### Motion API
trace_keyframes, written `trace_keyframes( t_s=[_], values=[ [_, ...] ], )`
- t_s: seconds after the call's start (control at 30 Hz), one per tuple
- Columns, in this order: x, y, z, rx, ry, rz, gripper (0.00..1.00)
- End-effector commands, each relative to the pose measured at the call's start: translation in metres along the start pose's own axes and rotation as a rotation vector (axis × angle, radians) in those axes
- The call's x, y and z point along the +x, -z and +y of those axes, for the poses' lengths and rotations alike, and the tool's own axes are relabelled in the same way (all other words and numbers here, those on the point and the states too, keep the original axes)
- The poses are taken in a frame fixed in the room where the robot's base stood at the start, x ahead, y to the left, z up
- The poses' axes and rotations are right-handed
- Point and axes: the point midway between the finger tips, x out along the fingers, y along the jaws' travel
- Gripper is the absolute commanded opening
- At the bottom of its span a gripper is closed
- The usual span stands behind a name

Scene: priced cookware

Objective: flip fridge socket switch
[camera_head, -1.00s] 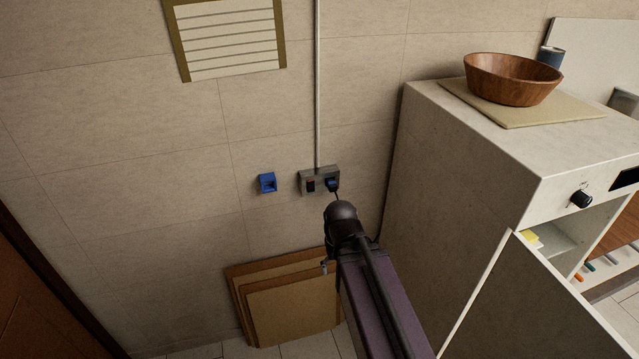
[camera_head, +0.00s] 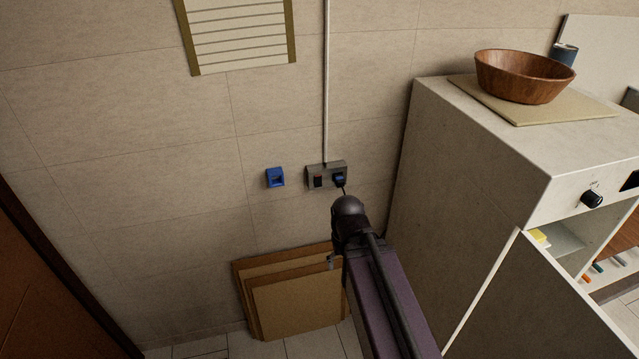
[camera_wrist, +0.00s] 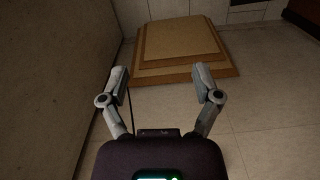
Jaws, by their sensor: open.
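The fridge socket (camera_head: 326,175) is a grey plate on the tiled wall at the foot of a white conduit. Its dark switch, with a reddish tint, (camera_head: 318,181) sits on the left half. A dark blue plug (camera_head: 339,179) with a black cord fills the right half. The switch's position is too small to tell. My arm reaches up from the lower right in the head view, its end just below the socket. My gripper (camera_wrist: 160,80) is open and empty in the wrist view, facing the floor and boards; the socket is not in that view.
A blue wall box (camera_head: 275,177) is left of the socket. Brown boards (camera_head: 295,305) lean on the wall below. A pale cabinet (camera_head: 470,190) with an open door stands right, bearing a wooden bowl (camera_head: 525,78) on a mat.

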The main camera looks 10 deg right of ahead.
Motion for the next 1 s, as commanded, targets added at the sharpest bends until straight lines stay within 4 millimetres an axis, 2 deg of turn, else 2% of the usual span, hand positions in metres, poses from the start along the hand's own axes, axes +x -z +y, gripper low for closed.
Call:
trace_keyframes(
  t_s=[0.17,0.27,0.4,0.47,0.67,1.0],
  values=[
    [0.000,0.000,0.000,0.000,0.000,0.000,0.81],
    [0.000,0.000,0.000,0.000,0.000,0.001,0.58],
    [0.004,0.003,0.000,0.002,-0.001,0.013,0.16],
    [0.007,0.006,0.001,0.003,-0.002,0.024,0.00],
    [0.023,0.024,0.003,0.013,-0.008,0.101,0.00],
    [0.060,0.077,0.010,0.039,-0.024,0.334,0.00]
  ],
)
